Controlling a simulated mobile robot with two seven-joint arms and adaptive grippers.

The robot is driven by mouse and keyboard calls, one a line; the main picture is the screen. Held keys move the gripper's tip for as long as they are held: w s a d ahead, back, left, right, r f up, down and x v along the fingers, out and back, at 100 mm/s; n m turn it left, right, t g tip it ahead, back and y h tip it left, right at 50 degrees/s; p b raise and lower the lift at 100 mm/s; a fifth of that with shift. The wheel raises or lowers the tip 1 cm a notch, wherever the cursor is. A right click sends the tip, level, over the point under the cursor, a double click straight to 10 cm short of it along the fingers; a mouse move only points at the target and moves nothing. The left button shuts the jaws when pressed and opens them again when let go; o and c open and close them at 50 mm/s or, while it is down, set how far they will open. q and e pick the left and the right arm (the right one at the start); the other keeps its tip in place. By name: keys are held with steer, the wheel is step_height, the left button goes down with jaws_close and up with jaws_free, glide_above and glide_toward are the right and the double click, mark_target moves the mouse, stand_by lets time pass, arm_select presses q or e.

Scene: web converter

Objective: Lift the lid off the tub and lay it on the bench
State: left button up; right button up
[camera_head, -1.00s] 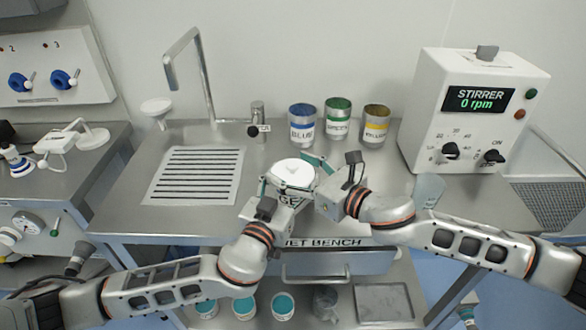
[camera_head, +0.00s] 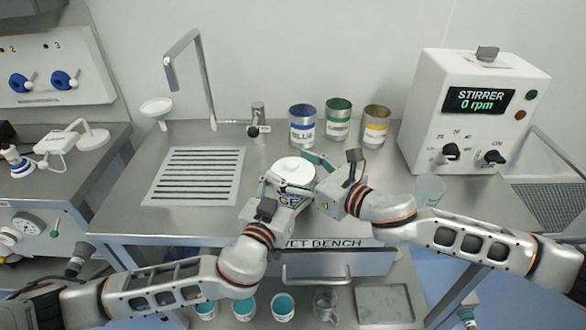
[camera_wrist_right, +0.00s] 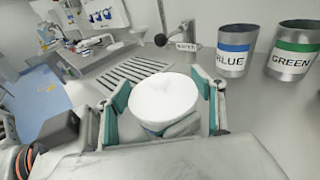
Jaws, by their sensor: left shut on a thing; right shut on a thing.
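The tub (camera_head: 291,199) stands upright near the front of the wet bench (camera_head: 372,221), with a partly hidden label. Its round white lid (camera_head: 294,171) is on top or just above it; I cannot tell whether a gap shows. My left gripper (camera_head: 282,190) is shut on the tub's body from the front left. My right gripper (camera_head: 311,174) reaches in from the right and is shut on the lid. In the right wrist view the lid (camera_wrist_right: 163,98) sits between its two teal fingers; most of the tub is hidden below.
Blue (camera_head: 302,126), green (camera_head: 338,120) and yellow (camera_head: 375,127) labelled cans stand behind the tub. The stirrer (camera_head: 474,112) and a clear beaker (camera_head: 430,189) are at right. A slotted drain (camera_head: 195,175) and tap (camera_head: 187,62) are at left. Bare bench lies between drain and tub.

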mark_target(293, 163)
steer(key=shift+r, duration=0.75)
steer(key=shift+r, duration=0.1)
steer(key=shift+r, duration=1.95)
arm_select(q)
steer(key=o, duration=1.7)
